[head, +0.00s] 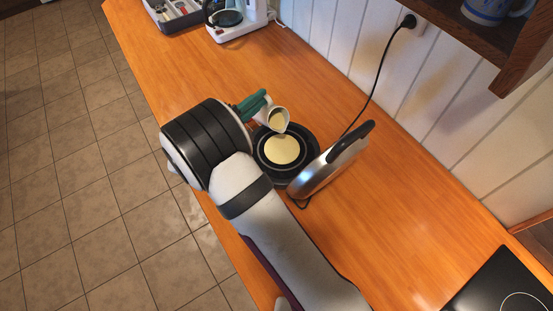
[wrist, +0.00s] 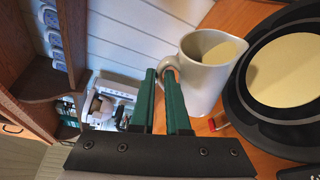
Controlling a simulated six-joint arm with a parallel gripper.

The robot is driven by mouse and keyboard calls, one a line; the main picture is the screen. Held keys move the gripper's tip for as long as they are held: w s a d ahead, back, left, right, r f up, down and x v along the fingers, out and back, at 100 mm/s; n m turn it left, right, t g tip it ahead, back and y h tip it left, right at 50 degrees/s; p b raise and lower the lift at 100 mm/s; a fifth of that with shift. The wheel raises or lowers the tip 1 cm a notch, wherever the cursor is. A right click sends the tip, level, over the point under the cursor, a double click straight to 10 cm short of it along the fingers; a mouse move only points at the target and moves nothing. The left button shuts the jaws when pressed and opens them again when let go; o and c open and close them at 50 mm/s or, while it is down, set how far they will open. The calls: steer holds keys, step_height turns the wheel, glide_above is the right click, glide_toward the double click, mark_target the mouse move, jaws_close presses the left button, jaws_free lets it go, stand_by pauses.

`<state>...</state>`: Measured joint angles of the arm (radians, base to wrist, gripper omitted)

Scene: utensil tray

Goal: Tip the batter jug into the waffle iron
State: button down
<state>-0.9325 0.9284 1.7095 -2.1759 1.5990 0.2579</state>
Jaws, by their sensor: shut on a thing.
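The pale grey batter jug (head: 279,124) is tilted above the waffle iron, with its mouth toward the plate. Yellow batter shows inside it near the lip. The jug also shows in the wrist view (wrist: 203,85). My gripper (head: 258,104) has green fingers, which show in the wrist view (wrist: 162,76) shut on the jug's handle. The waffle iron (head: 312,139) stands open, its silver lid (head: 325,172) raised on the right. A round pool of pale batter (head: 282,149) lies on its dark lower plate. No falling stream can be made out.
A black cord runs from the iron to a wall socket (head: 409,21). A white appliance (head: 238,28) and a utensil tray (head: 176,14) stand at the far end. A dark hob (head: 505,285) is at lower right. The wooden counter (head: 420,210) right of the iron is clear.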

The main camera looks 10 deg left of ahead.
steer(key=shift+s+d+f+m+t, duration=0.15)
steer(key=shift+s+d+m+t, duration=0.15)
steer(key=shift+m, duration=0.2)
stand_by(2.5)
stand_by(0.4)
steer(key=n, duration=0.1)
steer(key=w+a+n+g, duration=0.1)
steer(key=shift+w+a+r+n, duration=0.15)
steer(key=shift+r+n, duration=0.2)
steer(key=shift+n, duration=0.05)
steer(key=shift+w+a+f+n+g+h, duration=0.1)
steer(key=shift+w+n+g+h, duration=0.05)
steer(key=shift+n+g, duration=0.3)
steer(key=shift+w+a+f+n+g+h, duration=0.15)
steer(key=shift+n+g, duration=0.2)
steer(key=shift+n, duration=0.2)
steer(key=shift+f+n+g, duration=0.15)
steer(key=shift+n+g, duration=0.15)
steer(key=shift+n, duration=0.3)
step_height(320, 180, down, 2)
steer(key=n+g+h, duration=0.1)
steer(key=n, duration=0.1)
steer(key=shift+s+d+n+g, duration=0.1)
steer(key=shift+n+g, duration=0.3)
steer(key=shift+r, duration=2)
